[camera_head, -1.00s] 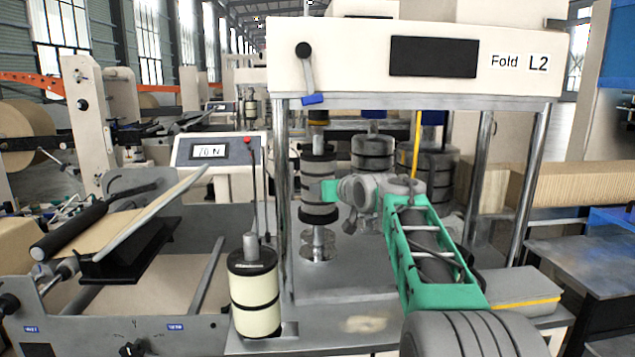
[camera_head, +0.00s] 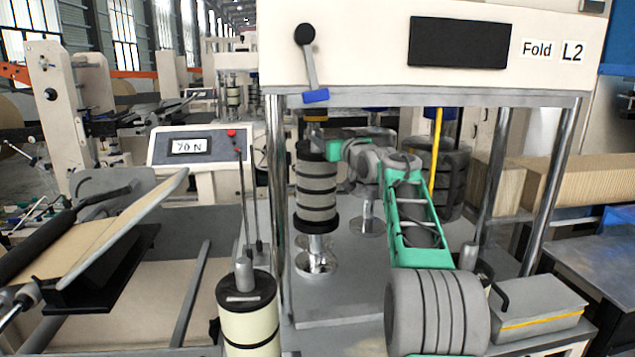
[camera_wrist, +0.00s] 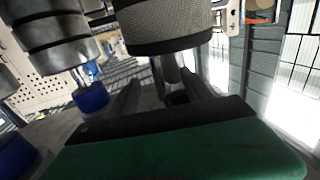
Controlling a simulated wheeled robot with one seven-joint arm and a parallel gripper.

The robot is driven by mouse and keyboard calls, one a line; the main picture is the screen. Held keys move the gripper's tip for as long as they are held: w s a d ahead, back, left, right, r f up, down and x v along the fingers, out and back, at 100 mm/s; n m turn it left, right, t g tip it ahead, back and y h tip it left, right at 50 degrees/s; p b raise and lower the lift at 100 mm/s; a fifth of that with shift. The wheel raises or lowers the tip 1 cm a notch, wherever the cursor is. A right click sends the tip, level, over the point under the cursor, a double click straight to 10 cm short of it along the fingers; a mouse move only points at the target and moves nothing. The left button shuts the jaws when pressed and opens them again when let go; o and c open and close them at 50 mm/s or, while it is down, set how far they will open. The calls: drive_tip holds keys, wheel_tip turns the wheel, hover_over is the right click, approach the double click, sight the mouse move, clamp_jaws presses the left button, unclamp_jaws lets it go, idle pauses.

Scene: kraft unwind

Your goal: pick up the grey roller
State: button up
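The grey roller (camera_head: 316,187), banded with dark lines and black at its ends, stands upright on a round metal base inside the machine frame. My gripper (camera_head: 328,150), with a green body, is at the roller's top end. Its fingertips are hard to see in the head view. In the wrist view the grey roller (camera_wrist: 168,22) fills the top centre, with its dark end and a short shaft pointing towards my gripper (camera_wrist: 165,92). The dark fingers look apart, one on each side of the shaft, with no clear contact.
Machine posts (camera_head: 276,210) stand close left of the roller, under the "Fold L2" housing (camera_head: 380,50). Dark rolls (camera_head: 450,180) stand behind my arm. A cream roller (camera_head: 250,312) is in front at left. A grey box (camera_head: 540,308) lies at right.

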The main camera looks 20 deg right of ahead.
sight(317, 153)
drive_tip(key=w+a+p, duration=0.1)
drive_tip(key=w+a, duration=0.1)
drive_tip(key=a, duration=0.1)
drive_tip(key=shift+w+r+y+p, duration=0.15)
drive_tip(key=shift+w+y+p, duration=0.15)
drive_tip(key=shift+p, duration=0.1)
drive_tip(key=w, duration=0.1)
drive_tip(key=w+p, duration=0.1)
drive_tip(key=w, duration=0.1)
drive_tip(key=shift+a+f+p, duration=0.3)
drive_tip(key=shift+p, duration=0.05)
drive_tip(key=shift+w+d+f, duration=0.1)
drive_tip(key=shift+w+d, duration=0.05)
drive_tip(key=shift+w, duration=0.1)
